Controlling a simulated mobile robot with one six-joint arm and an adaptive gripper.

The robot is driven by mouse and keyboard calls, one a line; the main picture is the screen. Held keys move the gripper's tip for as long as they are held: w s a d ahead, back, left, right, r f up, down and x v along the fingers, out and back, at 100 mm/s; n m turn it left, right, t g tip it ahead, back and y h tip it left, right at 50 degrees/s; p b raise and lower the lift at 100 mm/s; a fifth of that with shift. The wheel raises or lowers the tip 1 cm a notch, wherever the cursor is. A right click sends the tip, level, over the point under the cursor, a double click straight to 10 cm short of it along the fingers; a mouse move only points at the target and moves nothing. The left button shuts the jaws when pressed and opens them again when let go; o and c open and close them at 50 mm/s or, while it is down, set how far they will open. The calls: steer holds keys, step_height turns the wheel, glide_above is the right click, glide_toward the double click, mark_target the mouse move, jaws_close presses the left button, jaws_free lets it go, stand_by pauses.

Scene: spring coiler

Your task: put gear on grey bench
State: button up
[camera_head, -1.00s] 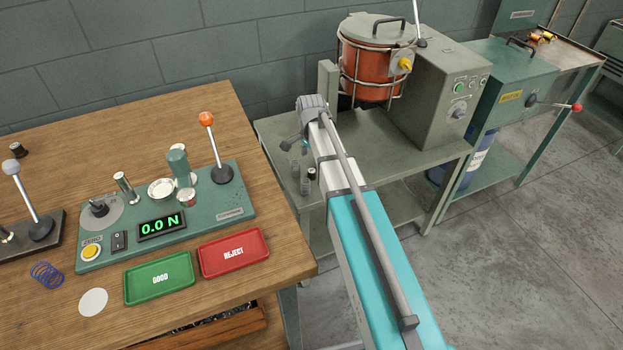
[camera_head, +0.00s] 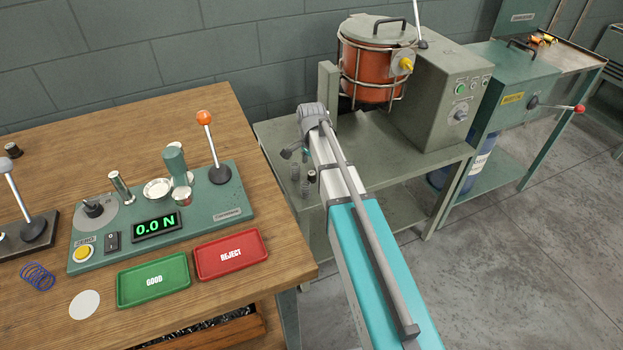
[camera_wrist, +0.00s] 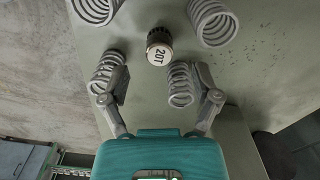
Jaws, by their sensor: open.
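A small dark cap-like piece marked "20T" (camera_wrist: 159,46), which looks like the gear, stands on the grey bench (camera_wrist: 137,35) in the wrist view. A small dark piece (camera_head: 311,176) beside my arm in the head view may be the same one. The grey bench top (camera_head: 408,160) shows there too. My gripper (camera_wrist: 160,78) is open, its fingers spread in the lower middle of the wrist view. The piece lies beyond the fingertips, between their lines, apart from them. In the head view my arm hides most of the gripper.
Several grey coil springs, one here (camera_wrist: 213,22), stand around the piece, two overlapping my fingers in view. An orange pot (camera_head: 372,65) and a control box (camera_head: 440,95) stand at the back of the bench. The wooden table (camera_head: 60,140) at left holds a tester and trays.

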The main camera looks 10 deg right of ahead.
mark_target(312, 173)
steer(key=shift+d+f+b, duration=0.1)
steer(key=shift+f+b, duration=1.7)
steer(key=shift+f, duration=0.25)
jaws_close()
